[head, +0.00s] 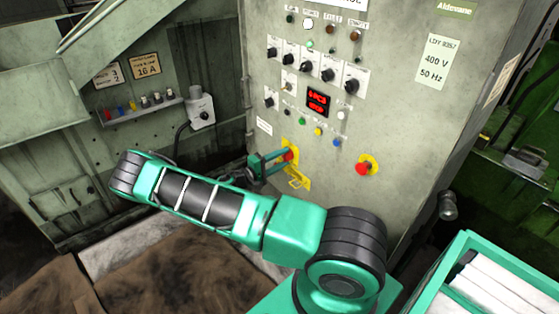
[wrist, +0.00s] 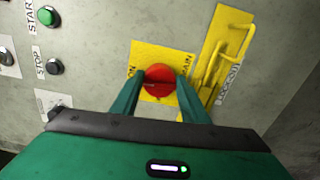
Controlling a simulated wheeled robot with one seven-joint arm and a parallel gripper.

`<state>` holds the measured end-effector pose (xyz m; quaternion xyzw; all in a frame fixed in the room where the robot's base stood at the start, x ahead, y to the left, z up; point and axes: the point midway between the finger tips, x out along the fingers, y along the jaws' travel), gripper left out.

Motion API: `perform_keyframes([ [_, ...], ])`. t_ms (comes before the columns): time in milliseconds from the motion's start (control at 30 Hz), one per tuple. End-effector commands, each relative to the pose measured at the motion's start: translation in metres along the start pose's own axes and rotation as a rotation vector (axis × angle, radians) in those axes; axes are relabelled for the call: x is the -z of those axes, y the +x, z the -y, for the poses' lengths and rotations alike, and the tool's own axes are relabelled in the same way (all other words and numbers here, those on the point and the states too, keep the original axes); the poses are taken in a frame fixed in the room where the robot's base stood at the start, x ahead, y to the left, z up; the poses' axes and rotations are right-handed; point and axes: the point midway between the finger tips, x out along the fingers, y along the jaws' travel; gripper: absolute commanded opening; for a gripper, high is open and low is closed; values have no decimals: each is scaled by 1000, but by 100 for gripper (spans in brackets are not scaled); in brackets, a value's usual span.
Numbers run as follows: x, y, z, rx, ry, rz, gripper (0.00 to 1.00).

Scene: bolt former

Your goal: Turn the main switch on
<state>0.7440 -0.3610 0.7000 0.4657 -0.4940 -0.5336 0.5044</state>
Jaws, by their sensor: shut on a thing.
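The main switch is a red knob (wrist: 160,74) on a yellow plate (wrist: 142,50) with partly hidden lettering; "MAIN" and "ON" seem to be on it. My gripper (wrist: 161,84) has one finger on each side of the knob and is shut on it. A dark slot or groove runs across the knob, roughly level in the wrist view. In the head view the knob (head: 288,154) is small at the lower part of the grey cabinet, and my gripper reaches it from the left. The fingers hide part of the plate.
A yellow lockout bracket (wrist: 223,62) stands close to the right of the plate in the wrist view. A red mushroom button (head: 363,168) sits further right on the cabinet. A red lit display (head: 317,102) and several knobs are above. A green-framed bin (head: 440,275) stands lower right.

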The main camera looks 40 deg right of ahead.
Motion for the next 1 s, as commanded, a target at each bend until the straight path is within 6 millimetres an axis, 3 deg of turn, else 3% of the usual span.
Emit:
perform_keyframes([
  [767,0,1,2,4,93,-1,18],
  [800,0,1,2,4,93,-1,50],
  [833,0,1,2,3,93,-1,57],
  [1000,0,0,2,2,93,0,59],
])
